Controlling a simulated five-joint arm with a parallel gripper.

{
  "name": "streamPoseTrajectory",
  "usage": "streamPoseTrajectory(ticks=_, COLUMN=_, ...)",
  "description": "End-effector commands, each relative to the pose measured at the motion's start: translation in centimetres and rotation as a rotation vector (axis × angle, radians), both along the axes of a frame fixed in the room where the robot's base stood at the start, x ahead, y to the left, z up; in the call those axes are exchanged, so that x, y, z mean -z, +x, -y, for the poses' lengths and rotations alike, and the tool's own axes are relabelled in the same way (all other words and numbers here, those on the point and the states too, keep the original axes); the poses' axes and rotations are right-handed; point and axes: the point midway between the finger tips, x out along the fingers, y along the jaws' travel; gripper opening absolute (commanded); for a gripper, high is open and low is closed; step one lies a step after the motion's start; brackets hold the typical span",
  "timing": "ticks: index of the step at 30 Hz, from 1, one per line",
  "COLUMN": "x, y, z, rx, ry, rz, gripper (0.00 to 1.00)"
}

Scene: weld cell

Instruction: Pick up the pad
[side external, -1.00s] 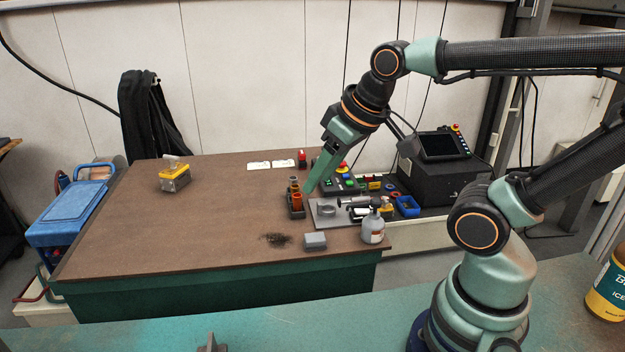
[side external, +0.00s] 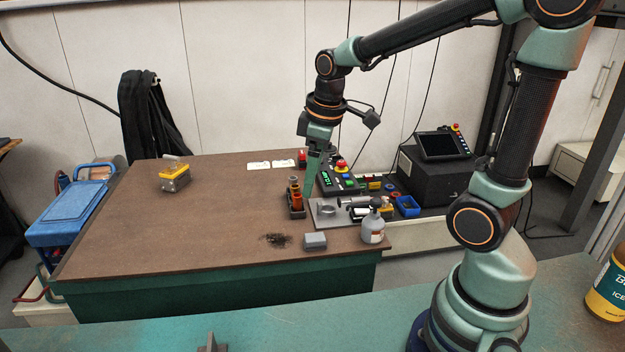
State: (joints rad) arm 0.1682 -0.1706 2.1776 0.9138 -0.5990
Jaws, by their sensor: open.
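A small grey block that looks like the pad (side external: 315,241) lies flat near the front edge of the brown table, right of a dark smudge (side external: 277,240). My gripper (side external: 309,194) points down, open, behind the pad and beside a small dark rack (side external: 297,213) with orange items in it. The gripper is apart from the pad. From this side I cannot tell the gap between the fingers, or whether the fingertips touch the rack.
A spray bottle (side external: 373,228) stands right of the pad. A grey plate with metal parts (side external: 328,211) lies behind it. A control box (side external: 340,183) and a blue bin (side external: 407,206) are further back. A yellow-and-grey object (side external: 175,179) sits left. The table's left half is mostly clear.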

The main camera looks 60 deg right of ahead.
Motion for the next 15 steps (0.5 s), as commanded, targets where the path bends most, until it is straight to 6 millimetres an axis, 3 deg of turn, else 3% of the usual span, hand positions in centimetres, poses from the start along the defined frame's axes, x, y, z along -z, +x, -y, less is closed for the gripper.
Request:
streamPoseTrajectory(ticks=9, x=6.3, y=2.7, z=4.8, rx=-0.273, ry=-0.009, rz=-0.185, gripper=0.85)
streamPoseTrajectory(ticks=15, x=8.1, y=3.0, z=5.9, rx=-0.349, ry=-0.002, rz=-0.221, gripper=0.85)
